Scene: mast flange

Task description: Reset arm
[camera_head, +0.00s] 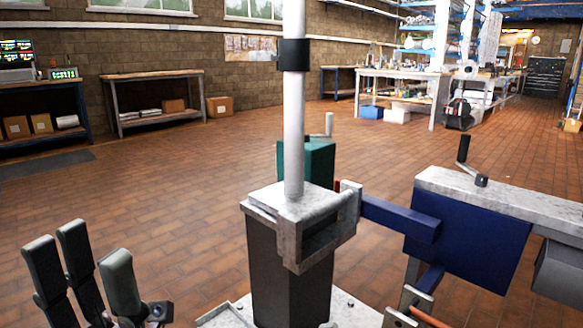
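My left gripper (90,250) is at the bottom left of the head view. Its dark fingers point up and stand apart, with nothing between them. It is to the left of the mast stand and clear of it. The white mast pole (294,130) stands upright in a grey metal bracket (320,240) on top of a dark square post (275,275). A black collar (294,54) is around the pole. My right gripper does not show.
A green block (318,165) with a crank handle is behind the pole. To the right, a blue panel (470,240) hangs under a grey beam (505,195) with a black crank (463,150). Open tiled floor (150,200) lies behind. Shelves and workbenches (155,80) line the walls.

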